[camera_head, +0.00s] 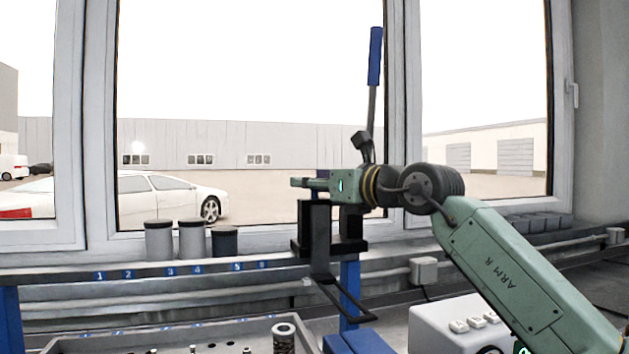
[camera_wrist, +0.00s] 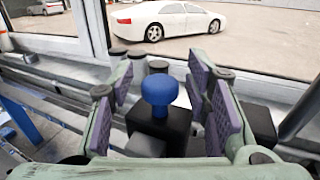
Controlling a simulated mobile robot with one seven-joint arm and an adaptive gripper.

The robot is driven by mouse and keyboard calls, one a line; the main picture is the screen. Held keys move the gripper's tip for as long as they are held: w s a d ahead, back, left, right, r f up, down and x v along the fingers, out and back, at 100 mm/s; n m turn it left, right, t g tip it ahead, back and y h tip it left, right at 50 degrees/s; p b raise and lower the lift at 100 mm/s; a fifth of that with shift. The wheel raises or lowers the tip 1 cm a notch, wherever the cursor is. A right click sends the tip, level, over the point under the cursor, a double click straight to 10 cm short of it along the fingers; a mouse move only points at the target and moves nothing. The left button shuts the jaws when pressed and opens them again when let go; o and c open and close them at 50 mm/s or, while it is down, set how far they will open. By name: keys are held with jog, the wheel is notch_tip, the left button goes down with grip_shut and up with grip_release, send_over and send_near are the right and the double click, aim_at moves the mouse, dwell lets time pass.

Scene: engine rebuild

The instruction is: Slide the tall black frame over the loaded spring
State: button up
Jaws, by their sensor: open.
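A black frame-like piece (camera_head: 319,232) stands at the bench in the head view, with a thin angled bar running down from it. In the wrist view a blue knob (camera_wrist: 159,90) sits on top of a black block (camera_wrist: 172,127), likely part of that piece. My gripper (camera_head: 305,183) is level over the top of the black piece. In the wrist view my gripper (camera_wrist: 162,86) is open, with its purple pads on both sides of the knob and gaps between. I cannot tell which thing is the loaded spring.
A lever with a blue grip (camera_head: 375,57) rises behind my gripper. Three dark-lidded jars (camera_head: 192,240) stand left on the sill. A grey tray (camera_head: 62,346) with a cylinder (camera_head: 284,338) and small parts is at the bottom. A white button box (camera_head: 440,329) is at lower right.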

jog(key=shift+c, duration=0.3)
grip_shut()
dwell(0.5)
